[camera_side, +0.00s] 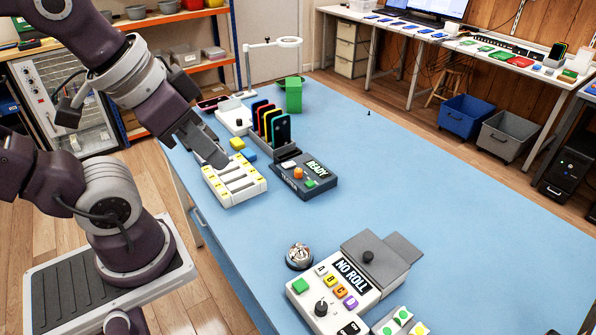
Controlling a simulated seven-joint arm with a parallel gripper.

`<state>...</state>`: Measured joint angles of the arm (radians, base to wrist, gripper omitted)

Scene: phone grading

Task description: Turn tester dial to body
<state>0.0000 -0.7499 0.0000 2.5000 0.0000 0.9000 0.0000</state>
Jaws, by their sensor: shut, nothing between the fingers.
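The tester (322,188) is a dark grey box on the blue table, left of the middle, with a lit screen reading READY (317,168). On its top are an orange knob that looks like the dial (298,173), a green button (310,183) and a pale button (289,164). Which setting the dial points to is too small to tell. My gripper (219,160) is shut and empty, pointing down and right. It is up and left of the tester in the picture, apart from the dial, and appears above the white slotted rack.
A grey rack of upright phones (281,129) stands just behind the tester. A white slotted rack (236,186) is to its left. A green bin (293,95) stands farther back. The table's right side is clear.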

